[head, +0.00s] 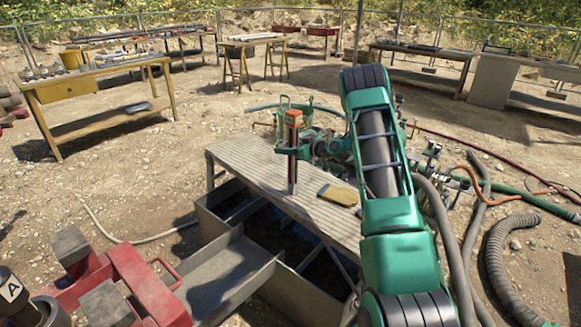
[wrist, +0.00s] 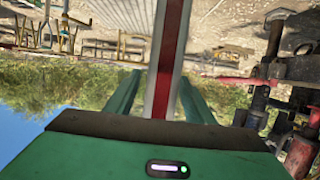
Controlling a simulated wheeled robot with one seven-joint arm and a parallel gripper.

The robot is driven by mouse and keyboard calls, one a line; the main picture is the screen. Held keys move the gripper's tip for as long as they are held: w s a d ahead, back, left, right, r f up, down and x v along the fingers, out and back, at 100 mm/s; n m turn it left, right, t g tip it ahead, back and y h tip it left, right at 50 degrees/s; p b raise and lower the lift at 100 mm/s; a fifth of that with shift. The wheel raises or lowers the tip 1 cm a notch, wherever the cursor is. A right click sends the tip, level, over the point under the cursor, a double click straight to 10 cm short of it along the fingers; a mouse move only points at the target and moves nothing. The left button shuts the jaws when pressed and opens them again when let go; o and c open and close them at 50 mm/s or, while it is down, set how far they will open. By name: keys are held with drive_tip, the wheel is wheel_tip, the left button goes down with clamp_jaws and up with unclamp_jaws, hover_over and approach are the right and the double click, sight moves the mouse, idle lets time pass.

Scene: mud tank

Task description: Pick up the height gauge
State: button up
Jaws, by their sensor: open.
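The height gauge (head: 292,172) stands upright on the ribbed metal bench top, a slim post with an orange-red block at its top. My green gripper (head: 299,150) is level with the upper part of the post, at its right side. In the wrist view, a white post with a red stripe (wrist: 168,65), which looks like the gauge, runs between my two green fingers (wrist: 160,95). The fingers are open, with gaps showing on both sides of the post. The gauge's foot is partly hard to make out in the head view.
A yellow-topped block (head: 338,194) lies on the ribbed bench (head: 250,158), right of the gauge. A metal tank (head: 222,270) is in front, beside red equipment (head: 140,285). Hoses (head: 497,262) lie at right. Wooden tables (head: 98,72) stand behind on open gravel.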

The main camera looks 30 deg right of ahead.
clamp_jaws()
drive_tip(key=shift+w, duration=0.1)
idle(1.4)
